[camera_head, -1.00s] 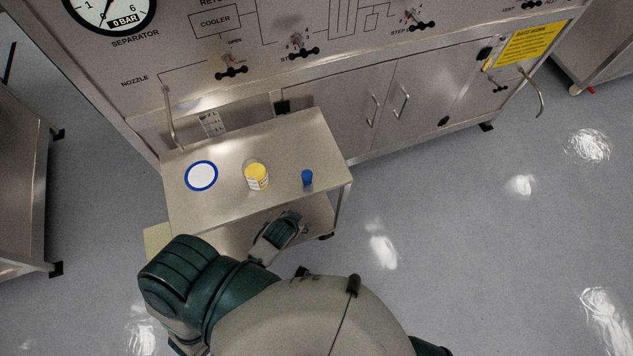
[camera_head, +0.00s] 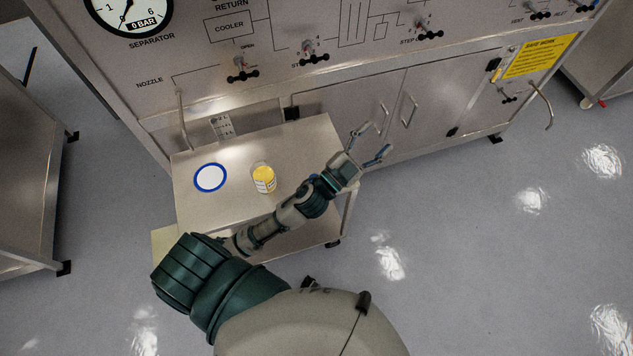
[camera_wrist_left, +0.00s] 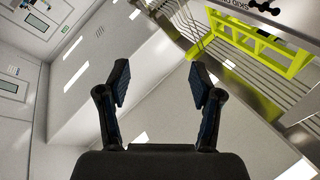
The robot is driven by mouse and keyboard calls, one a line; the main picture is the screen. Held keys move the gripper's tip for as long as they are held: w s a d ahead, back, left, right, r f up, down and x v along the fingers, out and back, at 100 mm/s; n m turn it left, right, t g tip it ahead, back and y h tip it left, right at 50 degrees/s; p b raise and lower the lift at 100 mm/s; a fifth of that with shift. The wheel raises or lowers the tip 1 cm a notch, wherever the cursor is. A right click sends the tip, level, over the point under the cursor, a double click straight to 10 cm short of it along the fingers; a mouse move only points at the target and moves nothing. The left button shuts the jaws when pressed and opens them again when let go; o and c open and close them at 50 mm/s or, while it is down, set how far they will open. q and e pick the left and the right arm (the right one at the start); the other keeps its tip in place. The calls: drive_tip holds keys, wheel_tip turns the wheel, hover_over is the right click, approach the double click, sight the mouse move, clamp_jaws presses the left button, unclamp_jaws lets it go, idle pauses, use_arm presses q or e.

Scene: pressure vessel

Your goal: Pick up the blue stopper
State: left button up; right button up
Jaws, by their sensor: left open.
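My left arm covers the right part of the cart top, where the stopper stood a second ago. My left gripper (camera_head: 374,141) is open and empty, reaching past the cart's right edge in front of the cabinet doors. In the left wrist view my left gripper (camera_wrist_left: 160,82) has its two fingers spread with nothing between them. My right gripper is not in view.
The steel cart (camera_head: 235,150) holds a blue-rimmed white disc (camera_head: 210,178) and a yellow-and-white jar (camera_head: 264,180), left of my arm. The panelled steel cabinet (camera_head: 350,115) stands behind it. The floor (camera_head: 460,240) to the right is clear.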

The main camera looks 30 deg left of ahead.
use_arm(q)
drive_tip(key=s+d+r+m+g+h, duration=0.5)
drive_tip(key=d+r+m+g+h, duration=0.3)
drive_tip(key=m+h, duration=0.7)
drive_tip(key=m+g+y, duration=1)
drive_tip(key=g+y, duration=0.3)
drive_tip(key=y, duration=0.9)
hover_over(313, 176)
wheel_tip(313, 176, down, 27)
drive_tip(key=shift+f, duration=0.1)
drive_tip(key=shift+d+f, duration=0.3)
drive_tip(key=shift+f, duration=0.2)
drive_tip(key=f, duration=0.4)
drive_tip(key=shift+s+d+f, duration=0.2)
drive_tip(key=shift+a+f, duration=0.2)
drive_tip(key=shift+a, duration=0.1)
drive_tip(key=c, duration=1.1)
drive_tip(key=shift+d, duration=0.2)
